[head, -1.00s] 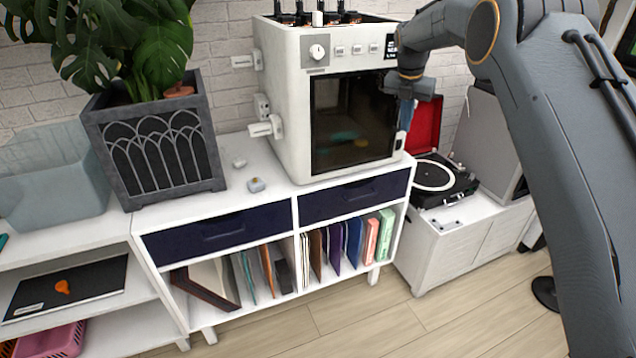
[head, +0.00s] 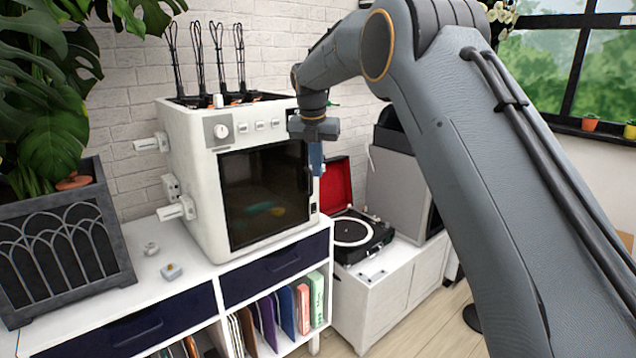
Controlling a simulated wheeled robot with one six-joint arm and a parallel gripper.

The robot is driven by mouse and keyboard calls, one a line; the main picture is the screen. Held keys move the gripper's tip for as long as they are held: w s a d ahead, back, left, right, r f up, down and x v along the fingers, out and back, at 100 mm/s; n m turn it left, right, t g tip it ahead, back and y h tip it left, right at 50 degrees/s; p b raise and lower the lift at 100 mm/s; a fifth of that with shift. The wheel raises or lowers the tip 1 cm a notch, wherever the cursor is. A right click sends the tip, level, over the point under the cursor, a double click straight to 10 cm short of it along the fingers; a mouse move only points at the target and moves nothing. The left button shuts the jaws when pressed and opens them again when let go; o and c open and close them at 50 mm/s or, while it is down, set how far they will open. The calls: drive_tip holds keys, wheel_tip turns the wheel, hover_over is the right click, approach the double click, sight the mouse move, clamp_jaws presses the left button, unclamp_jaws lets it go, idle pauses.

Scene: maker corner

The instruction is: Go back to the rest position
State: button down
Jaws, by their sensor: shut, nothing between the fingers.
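My gripper (head: 316,170) hangs at the end of my arm, pointing down, in front of the right front edge of the white machine (head: 190,155). Its fingers are shut with nothing between them. The machine stands on the white shelf unit, and its dark glass door (head: 264,192) is closed. Whether the gripper touches the machine cannot be told from this view.
A record player (head: 352,232) with a red lid stands on a white cabinet (head: 375,300) to the right. A potted plant (head: 65,255) and small pale items (head: 171,271) are on the shelf unit (head: 150,300). A window is at upper right.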

drive_tip(key=s+d+f+m+g, duration=0.1)
drive_tip(key=s+d+f+m, duration=0.2)
drive_tip(key=s+d+m, duration=0.45)
drive_tip(key=s+d+f+m, duration=0.4)
drive_tip(key=s+d+m, duration=0.2)
drive_tip(key=s+m, duration=0.3)
drive_tip(key=s+d+f+m, duration=0.2)
drive_tip(key=s+m, duration=0.3)
drive_tip(key=s, duration=0.4)
drive_tip(key=s+d+f+m, duration=0.3)
drive_tip(key=s+m, duration=0.3)
drive_tip(key=s, duration=0.2)
drive_tip(key=s+d+f+m+g, duration=0.1)
drive_tip(key=s+d+f+m, duration=0.1)
drive_tip(key=s+m, duration=0.3)
drive_tip(key=s+f, duration=0.1)
drive_tip(key=s, duration=0.3)
drive_tip(key=shift+s+d+f+m+y, duration=0.3)
drive_tip(key=shift+d+f+m, duration=0.05)
